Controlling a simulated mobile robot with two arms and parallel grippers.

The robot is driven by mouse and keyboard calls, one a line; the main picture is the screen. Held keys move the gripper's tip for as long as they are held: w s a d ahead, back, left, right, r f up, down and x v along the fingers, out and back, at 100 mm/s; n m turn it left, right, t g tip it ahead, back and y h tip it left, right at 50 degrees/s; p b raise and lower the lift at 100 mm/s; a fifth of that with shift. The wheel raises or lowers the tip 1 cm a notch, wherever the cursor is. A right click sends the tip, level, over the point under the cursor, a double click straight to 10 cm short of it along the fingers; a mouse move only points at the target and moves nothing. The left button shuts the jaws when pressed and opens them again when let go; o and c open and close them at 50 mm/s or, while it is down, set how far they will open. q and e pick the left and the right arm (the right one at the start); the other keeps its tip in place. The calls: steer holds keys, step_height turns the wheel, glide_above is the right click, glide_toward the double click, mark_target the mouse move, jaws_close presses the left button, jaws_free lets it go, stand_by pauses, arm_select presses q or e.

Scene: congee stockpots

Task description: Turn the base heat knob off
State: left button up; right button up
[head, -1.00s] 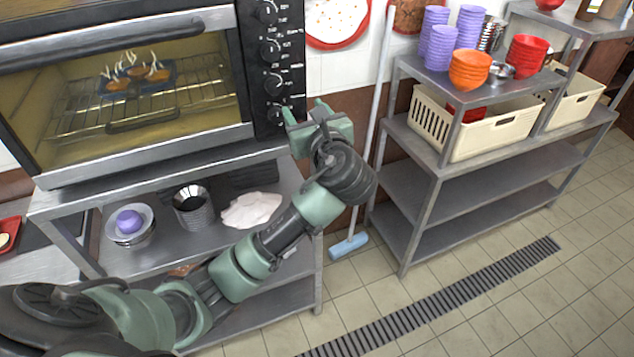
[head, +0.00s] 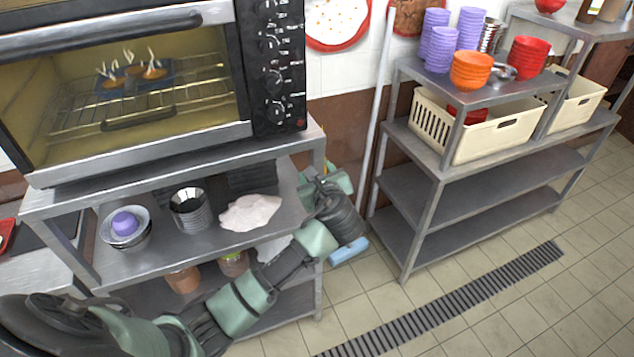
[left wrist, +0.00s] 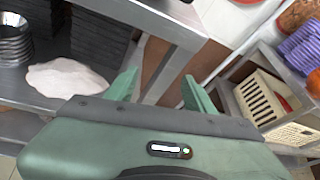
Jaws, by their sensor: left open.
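The oven's black control panel (head: 277,60) stands at the right side of the oven (head: 215,130) in the head view, with several knobs in a column. The lowest knob (head: 276,111) is near the panel's bottom; its label is too small to read, so I cannot tell whether it is the base heat knob. My left gripper (head: 325,178) is below and right of that knob, beside the right end of the oven's shelf unit. It is open and empty, with its two fingers apart in the left wrist view (left wrist: 160,88). No knob shows in the left wrist view. My right gripper is not in view.
The metal shelf unit (head: 190,162) under the oven holds bowls (head: 126,228), stacked metal cups (head: 189,208) and a white cloth-like heap (head: 250,212). A broom (head: 381,110) stands right of my gripper. Another rack (head: 420,160) with crates is further right.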

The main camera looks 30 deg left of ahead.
arm_select(q)
steer(key=shift+f, duration=1.05)
steer(key=s+d+f+n+g+h+b, duration=0.15)
steer(key=s+f, duration=0.35)
steer(key=f, duration=0.7)
steer(key=s+f+n+g+h+b, duration=0.1)
steer(key=s+f+n+g+h, duration=0.2)
steer(key=f, duration=0.9)
steer(key=s+d+f+n+h+b, duration=0.1)
steer(key=s+f+n, duration=0.35)
steer(key=f, duration=0.75)
steer(key=s+d+f+n+g+h+b, duration=0.1)
steer(key=s+f+n, duration=0.3)
steer(key=s+f, duration=0.4)
steer(key=s+d+f+n+g+h+b, duration=0.1)
steer(key=s+f+n, duration=0.3)
steer(key=s, duration=1.6)
steer(key=s+d+f+n+g+h+b, duration=0.1)
steer(key=s+f+n+g, duration=0.2)
steer(key=s+f, duration=0.9)
steer(key=shift+s+d+f+n, duration=0.25)
steer(key=shift+s+f+n, duration=0.1)
steer(key=shift+s+n, duration=0.8)
steer(key=shift+g, duration=0.25)
